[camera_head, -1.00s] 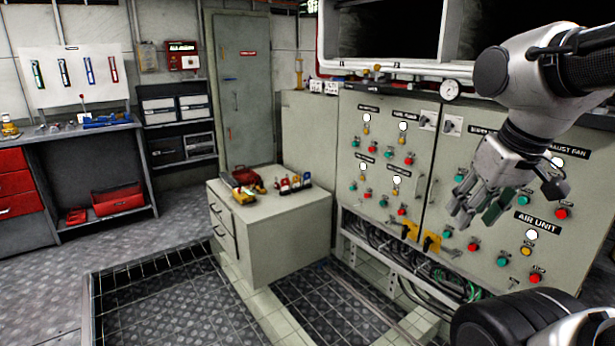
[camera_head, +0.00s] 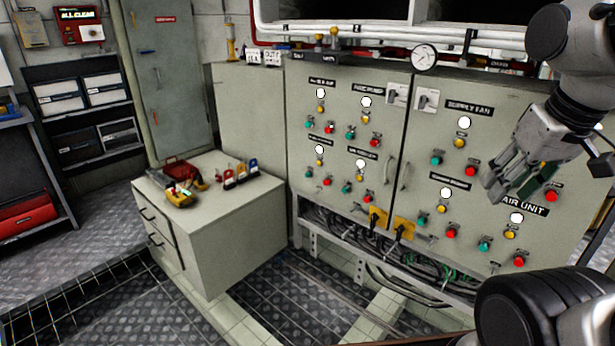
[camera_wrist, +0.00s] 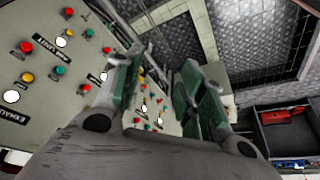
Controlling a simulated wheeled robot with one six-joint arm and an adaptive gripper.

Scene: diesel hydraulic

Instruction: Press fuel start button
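The grey control cabinet (camera_head: 285,200) carries several groups of white lamps and green, red and yellow buttons. One upper group has a label (camera_head: 367,88) that seems to read fuel pump, though the lettering is small. Below it are a white lamp, a yellow button (camera_head: 366,118), a green button (camera_head: 350,134) and a red button (camera_head: 374,142). My gripper (camera_head: 510,188) is at the right, in front of the cabinet's right door and well right of that group. In the wrist view my gripper (camera_wrist: 160,65) has its green-padded fingers spread, with nothing between them.
A low grey drawer unit (camera_head: 235,235) with tools on top stands left of the cabinet. A pressure gauge (camera_head: 424,57) and pipes run above. Tiled and plated floor lies in front. A dark shelf (camera_head: 85,110) stands at the left.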

